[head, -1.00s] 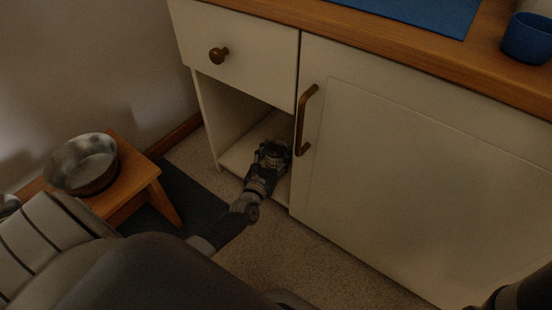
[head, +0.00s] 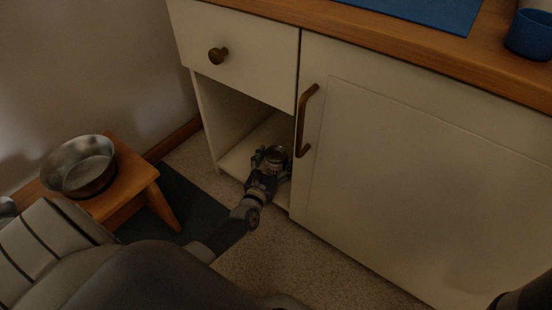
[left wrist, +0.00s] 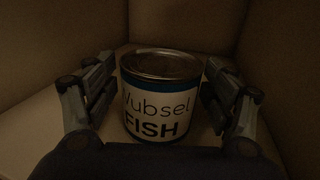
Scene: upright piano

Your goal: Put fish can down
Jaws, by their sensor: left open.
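The fish can (left wrist: 158,97) stands upright on the floor of the open cabinet compartment, with a white label reading "FISH", a blue band and a metal lid. In the head view the can (head: 275,155) shows just beyond my left gripper (head: 270,164). In the left wrist view my left gripper (left wrist: 158,105) is open, with one finger on each side of the can and a gap visible on both sides. The can's lower edge is partly hidden by the gripper body. My right gripper is not clearly in view.
The compartment (head: 235,157) lies below a closed drawer (head: 245,55) and left of a closed cabinet door (head: 420,180). A metal bowl (head: 80,165) rests on a wooden stool (head: 135,180) at the left. A blue cup (head: 530,36) stands on the counter.

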